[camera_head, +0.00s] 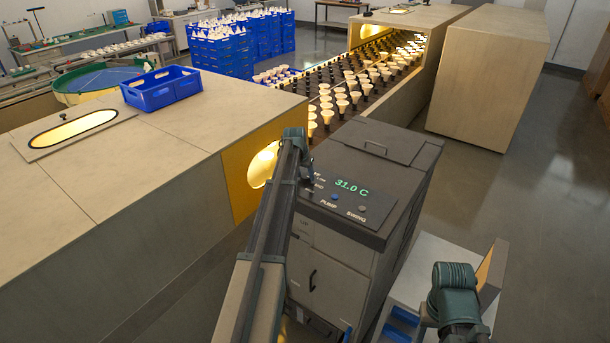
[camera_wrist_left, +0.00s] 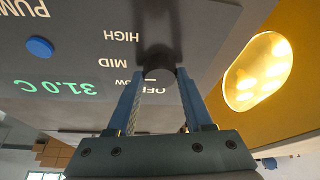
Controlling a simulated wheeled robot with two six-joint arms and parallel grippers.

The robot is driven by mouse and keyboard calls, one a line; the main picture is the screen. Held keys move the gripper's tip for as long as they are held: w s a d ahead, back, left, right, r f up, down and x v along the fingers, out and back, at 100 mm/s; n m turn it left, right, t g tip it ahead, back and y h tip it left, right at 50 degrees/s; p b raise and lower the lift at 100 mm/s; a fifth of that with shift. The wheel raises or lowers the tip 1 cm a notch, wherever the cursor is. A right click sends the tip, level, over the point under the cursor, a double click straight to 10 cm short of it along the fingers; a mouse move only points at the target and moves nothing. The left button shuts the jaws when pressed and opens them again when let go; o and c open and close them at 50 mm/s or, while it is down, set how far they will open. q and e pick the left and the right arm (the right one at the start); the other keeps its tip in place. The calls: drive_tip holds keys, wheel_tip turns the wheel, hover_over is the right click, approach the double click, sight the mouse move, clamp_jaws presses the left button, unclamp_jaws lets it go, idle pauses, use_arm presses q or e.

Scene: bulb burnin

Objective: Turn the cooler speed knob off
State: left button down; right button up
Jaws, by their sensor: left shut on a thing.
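The cooler (camera_head: 395,190) is a dark-topped grey cabinet. Its panel shows a green 31.0 C display (camera_head: 352,187), which appears upside down in the left wrist view (camera_wrist_left: 55,87). The speed knob (camera_wrist_left: 158,48) is a dark round knob beside the labels OFF, LOW, MID and HIGH. My left gripper (camera_wrist_left: 160,76) is shut on the knob, one finger on each side. The fingers partly cover LOW and OFF, and I cannot tell which mark the knob points to.
A blue PUMP button (camera_head: 334,197) and grey SWING button (camera_head: 362,208) are close by on the panel. A yellow-faced tunnel opening (camera_head: 262,165) stands just left of the cooler. Bulbs fill the conveyor (camera_head: 345,90) behind. A blue crate (camera_head: 160,88) sits on the left housing.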

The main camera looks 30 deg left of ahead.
use_arm(q)
drive_tip(key=n, duration=0.2)
drive_tip(key=n+y, duration=0.1)
drive_tip(key=n, duration=0.1)
drive_tip(key=shift+d+y, duration=0.15)
drive_tip(key=shift+y, duration=0.15)
drive_tip(key=n, duration=0.2)
drive_tip(key=n+g+y, duration=0.1)
drive_tip(key=n, duration=0.1)
drive_tip(key=shift+w+d+n+g, duration=0.1)
drive_tip(key=shift+w+n+g, duration=0.1)
drive_tip(key=shift+n+g, duration=0.15)
drive_tip(key=n, duration=0.2)
drive_tip(key=n+g+y, duration=0.1)
drive_tip(key=n, duration=0.1)
drive_tip(key=shift+w+n+g, duration=0.15)
drive_tip(key=shift+n+g, duration=0.1)
drive_tip(key=shift+n, duration=0.1)
drive_tip(key=shift+n+g, duration=0.8)
drive_tip(key=shift+n, duration=1.5)
drive_tip(key=shift+c, duration=1.5)
unclamp_jaws()
